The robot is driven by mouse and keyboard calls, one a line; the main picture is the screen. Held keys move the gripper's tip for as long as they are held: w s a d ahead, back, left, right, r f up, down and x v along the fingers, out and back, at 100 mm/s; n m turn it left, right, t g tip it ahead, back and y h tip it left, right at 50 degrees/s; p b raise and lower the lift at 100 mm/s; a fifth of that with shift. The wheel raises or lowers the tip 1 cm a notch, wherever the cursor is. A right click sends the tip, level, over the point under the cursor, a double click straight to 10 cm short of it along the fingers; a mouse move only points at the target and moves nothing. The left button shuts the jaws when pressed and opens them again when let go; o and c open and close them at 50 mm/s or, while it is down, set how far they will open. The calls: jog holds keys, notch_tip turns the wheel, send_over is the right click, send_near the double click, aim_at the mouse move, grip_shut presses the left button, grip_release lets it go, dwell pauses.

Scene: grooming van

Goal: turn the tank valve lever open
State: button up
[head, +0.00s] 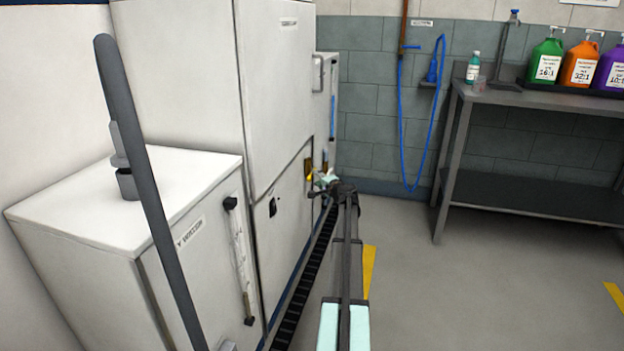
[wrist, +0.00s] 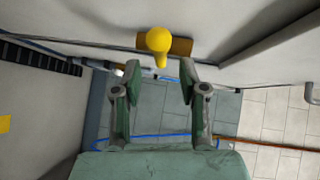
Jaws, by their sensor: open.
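The valve lever shows in the wrist view as a yellow rounded handle (wrist: 158,42) with a narrower end, in front of a brown-orange plate (wrist: 181,46). My gripper (wrist: 150,70) is open and empty. The lever lies just beyond the fingertips, roughly centred between them, and no contact shows. In the head view my gripper (head: 324,181) is small, at the far end of my arm, beside the white cabinet front. A small yellow bit of the lever (head: 309,176) shows beside it; the rest is hidden or too small to tell. The lever's turn position is unclear.
A white tank box (head: 180,190) with a sight gauge stands at left, next to a tall white cabinet (head: 195,80). A blue hose (head: 402,130) hangs on the back wall. A metal table (head: 530,100) with bottles stands at right. The floor between is clear.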

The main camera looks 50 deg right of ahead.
aim_at(313, 175)
jog(key=shift+b+x, duration=0.45)
jog(key=shift+x, duration=2.25)
grip_shut()
